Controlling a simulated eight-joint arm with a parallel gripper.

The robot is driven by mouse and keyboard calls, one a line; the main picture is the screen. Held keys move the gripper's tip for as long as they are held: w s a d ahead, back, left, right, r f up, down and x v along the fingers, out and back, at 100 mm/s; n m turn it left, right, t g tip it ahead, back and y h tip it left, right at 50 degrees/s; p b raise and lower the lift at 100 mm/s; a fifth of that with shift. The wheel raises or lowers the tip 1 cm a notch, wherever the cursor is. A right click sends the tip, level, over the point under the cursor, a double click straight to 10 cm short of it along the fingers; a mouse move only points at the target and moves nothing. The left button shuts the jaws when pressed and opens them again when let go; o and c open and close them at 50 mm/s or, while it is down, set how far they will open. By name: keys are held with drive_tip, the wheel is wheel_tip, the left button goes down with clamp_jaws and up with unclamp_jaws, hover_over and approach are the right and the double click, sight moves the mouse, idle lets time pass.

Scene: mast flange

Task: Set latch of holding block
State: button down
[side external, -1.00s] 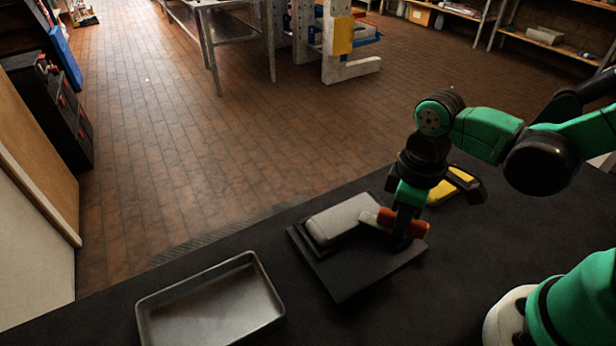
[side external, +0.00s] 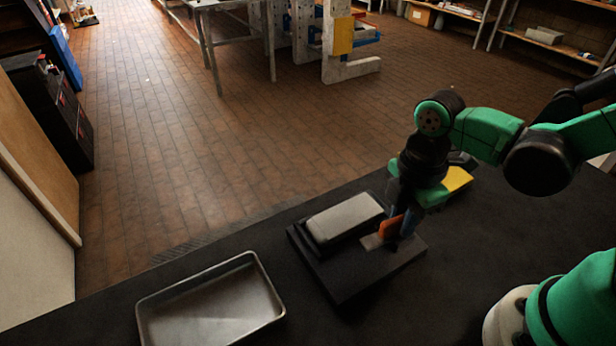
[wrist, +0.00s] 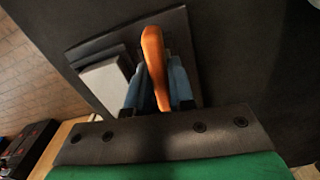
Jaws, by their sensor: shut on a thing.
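The holding block (side external: 350,283) is a dark square plate on the black table, with a pale grey raised block (side external: 343,216) on it. It also shows in the wrist view (wrist: 88,47). The orange latch (side external: 389,231) stands at the right of the grey block. In the wrist view the latch (wrist: 154,60) is a long orange lever running between my two blue-grey fingers, beside the grey block. My gripper (side external: 400,226) points down over the plate and is shut on the latch. The fingers hide part of the latch in the side view.
An empty grey metal tray (side external: 212,304) stands on the table at the front left.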

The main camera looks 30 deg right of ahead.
drive_tip(key=shift+n, duration=0.7)
drive_tip(key=c, duration=0.8)
unclamp_jaws()
drive_tip(key=shift+o, duration=0.2)
drive_tip(key=shift+r, duration=2.8)
